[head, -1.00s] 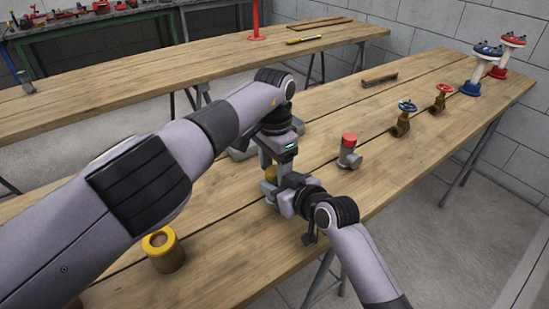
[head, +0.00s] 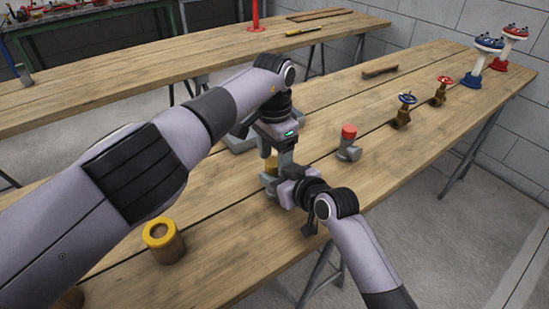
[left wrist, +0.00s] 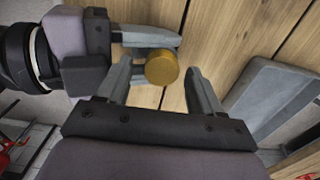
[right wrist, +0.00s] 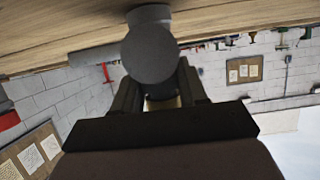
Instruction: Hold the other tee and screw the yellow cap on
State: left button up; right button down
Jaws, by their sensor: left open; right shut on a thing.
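The yellow cap (left wrist: 161,67) shows as a round disc in the left wrist view, at the grey tee (left wrist: 145,40). My left gripper (left wrist: 158,72) is open, with a finger on each side of the cap and gaps between. In the head view the cap (head: 271,164) is partly hidden below the left gripper (head: 279,158). My right gripper (head: 281,190) is shut on the tee and holds it from the right. I cannot tell how far the cap is screwed on.
Another tee (head: 349,152) with a red cap (head: 349,131) stands on the table to the right. A brown pot with a yellow rim (head: 160,234) stands near left. A blue-wheeled valve (head: 403,110) and a red-wheeled valve (head: 440,92) stand farther back.

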pick_arm(q)
jog(key=shift+a+r, duration=0.1)
jog(key=shift+r, duration=3.55)
jog(key=shift+c, duration=0.5)
pick_arm(e)
jog(key=shift+r, duration=0.15)
pick_arm(q)
jog(key=shift+f, duration=0.1)
jog(key=shift+w, duration=0.1)
jog(key=shift+f, duration=4)
jog(key=c, duration=1.1)
jog(key=o, duration=1.2)
